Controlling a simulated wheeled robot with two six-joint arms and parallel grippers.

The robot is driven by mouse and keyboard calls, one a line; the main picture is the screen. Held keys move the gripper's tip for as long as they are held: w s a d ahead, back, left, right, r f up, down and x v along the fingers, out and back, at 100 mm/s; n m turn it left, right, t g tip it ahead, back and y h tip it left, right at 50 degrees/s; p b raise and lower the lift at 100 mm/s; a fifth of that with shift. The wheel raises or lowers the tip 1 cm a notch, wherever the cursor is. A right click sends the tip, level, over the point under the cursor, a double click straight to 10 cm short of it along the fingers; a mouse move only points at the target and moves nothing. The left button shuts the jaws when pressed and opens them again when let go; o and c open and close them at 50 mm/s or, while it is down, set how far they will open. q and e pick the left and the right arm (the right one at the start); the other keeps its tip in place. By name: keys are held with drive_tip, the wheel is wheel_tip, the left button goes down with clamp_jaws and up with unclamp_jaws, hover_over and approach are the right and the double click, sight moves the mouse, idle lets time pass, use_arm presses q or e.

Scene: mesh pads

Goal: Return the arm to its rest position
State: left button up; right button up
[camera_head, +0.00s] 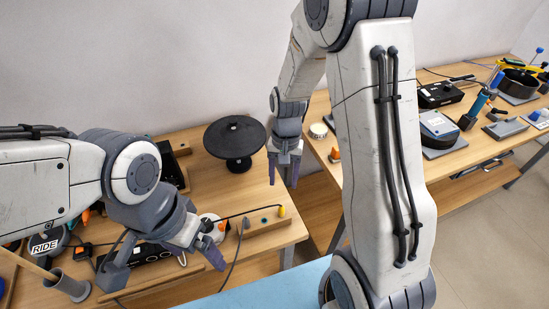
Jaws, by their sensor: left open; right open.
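My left arm comes in from the left, white with grey joints. My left gripper (165,262) is open above the front left of the wooden table (251,237), its two fingers spread over a black box and cables. No object shows between its fingers. My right arm rises tall and white in the middle, bends over at the top and reaches down behind. My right gripper (284,178) hangs down, open and empty, to the right of a round black stand (235,140). Its fingertips are near the right edge of the left table. My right upper arm hides part of the space behind it.
A second wooden table (456,157) on the right carries a scale (439,130), a black pan (519,82) and several small devices. A grey cup-like holder (70,287) with a wooden stick is at the lower left. Bare floor (478,240) shows at the right.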

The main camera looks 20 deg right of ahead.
drive_tip(key=s+a+r+n, duration=0.6)
drive_tip(key=s+a+r, duration=0.1)
drive_tip(key=a+r, duration=0.15)
drive_tip(key=s+a+r+n, duration=0.2)
drive_tip(key=s+n, duration=0.1)
drive_tip(key=s, duration=0.3)
drive_tip(key=s+a+r+n+t, duration=0.1)
drive_tip(key=s+a+r+n, duration=0.1)
drive_tip(key=s+n, duration=0.2)
drive_tip(key=shift+s+a+r, duration=0.3)
drive_tip(key=shift+s+r, duration=0.05)
drive_tip(key=shift+s, duration=0.8)
